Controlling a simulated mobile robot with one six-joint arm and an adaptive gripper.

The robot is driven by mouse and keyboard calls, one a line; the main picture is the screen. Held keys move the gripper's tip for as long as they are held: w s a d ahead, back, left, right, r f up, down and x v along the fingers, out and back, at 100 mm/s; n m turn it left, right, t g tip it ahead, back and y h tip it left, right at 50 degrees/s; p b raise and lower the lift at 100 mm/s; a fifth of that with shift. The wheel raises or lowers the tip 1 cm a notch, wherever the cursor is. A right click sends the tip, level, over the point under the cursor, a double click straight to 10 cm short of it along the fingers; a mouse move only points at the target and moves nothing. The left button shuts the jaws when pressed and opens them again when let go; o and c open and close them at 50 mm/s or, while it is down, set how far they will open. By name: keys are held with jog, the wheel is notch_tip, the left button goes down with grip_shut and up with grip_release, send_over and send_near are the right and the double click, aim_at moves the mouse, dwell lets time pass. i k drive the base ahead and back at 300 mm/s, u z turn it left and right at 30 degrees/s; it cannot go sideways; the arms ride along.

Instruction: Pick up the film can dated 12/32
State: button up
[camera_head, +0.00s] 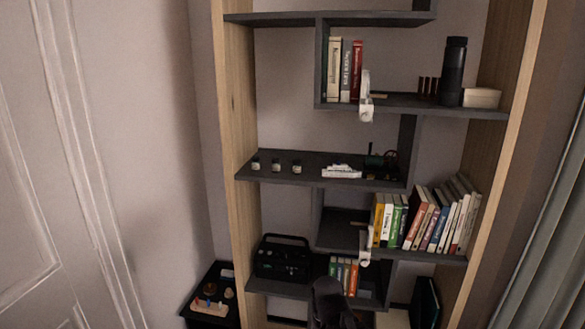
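Three small film cans stand upright in a row on the left part of the middle shelf (325,183): a left can (256,163), a middle can (276,165) and a right can (297,167). They have dark bodies and pale labels or tops, and stand apart from one another. They are too small here for any date to be read, so I cannot tell which is 12/32. A dark shape at the bottom middle (328,300) seems to be part of my arm or gripper, well below the cans. Its fingers cannot be made out.
On the same shelf, a white model ship (341,171) and a dark green machine (378,160) stand right of the cans. Leaning books (430,217) and a black radio (283,260) are lower. A wooden upright (237,100) bounds the shelf's left. A small black table (212,308) stands lower left.

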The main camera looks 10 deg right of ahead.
aim_at(296, 163)
jog(key=u, duration=0.1)
jog(key=i, duration=0.9)
jog(key=z, duration=0.15)
